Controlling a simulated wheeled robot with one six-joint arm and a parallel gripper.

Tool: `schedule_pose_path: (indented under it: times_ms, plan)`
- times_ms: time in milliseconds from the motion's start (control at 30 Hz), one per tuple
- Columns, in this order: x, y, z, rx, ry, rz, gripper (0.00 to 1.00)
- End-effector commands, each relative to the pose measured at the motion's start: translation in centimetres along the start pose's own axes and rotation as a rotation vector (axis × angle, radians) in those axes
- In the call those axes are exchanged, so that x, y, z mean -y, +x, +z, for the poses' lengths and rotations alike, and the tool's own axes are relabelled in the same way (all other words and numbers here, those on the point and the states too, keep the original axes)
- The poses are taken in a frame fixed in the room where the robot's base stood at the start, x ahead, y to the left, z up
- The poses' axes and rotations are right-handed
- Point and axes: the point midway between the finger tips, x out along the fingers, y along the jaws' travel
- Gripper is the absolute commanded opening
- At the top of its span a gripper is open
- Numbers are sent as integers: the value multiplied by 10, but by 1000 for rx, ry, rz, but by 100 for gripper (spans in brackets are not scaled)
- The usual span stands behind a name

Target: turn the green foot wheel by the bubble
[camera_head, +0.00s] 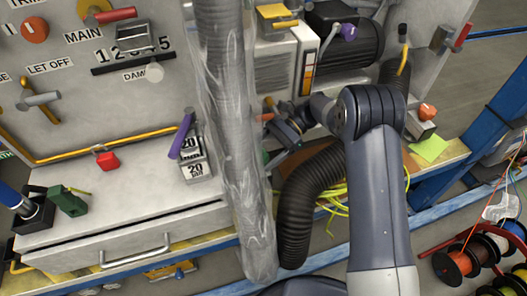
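A small green part (265,157) shows at the right edge of the clear-wrapped grey hose, below my gripper. Most of it is hidden, so I cannot tell whether it is the green foot wheel. I cannot make out a bubble. My gripper (275,122) is at the end of my arm, just right of the wrapped hose and in front of the panel's lower right. It is small and dark against the clutter, so I cannot tell whether its fingers are open or holding anything.
The wrapped hose (232,140) stands upright left of my gripper. A black corrugated hose (305,190) bends below it, beside yellow cable (337,192). A motor (345,40) is above. A green block (67,200) lies on the drawer unit (120,215) at left. Cable spools (470,258) stand lower right.

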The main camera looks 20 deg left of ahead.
Motion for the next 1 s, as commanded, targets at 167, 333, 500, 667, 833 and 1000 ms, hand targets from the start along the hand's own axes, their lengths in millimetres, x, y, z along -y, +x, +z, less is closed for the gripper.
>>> schedule_pose_path:
  times_ms: [167, 333, 500, 667, 833, 1000]
  plan:
    - [0, 0, 0, 0, 0, -1, 75]
    - [1, -9, 0, -1, -1, -2, 75]
    - [1, -37, 0, -2, -1, -3, 75]
    - [0, -60, 0, 0, -1, -2, 75]
    - [0, -73, 0, 0, 0, -1, 75]
    - [0, -75, 0, 0, 0, 0, 75]
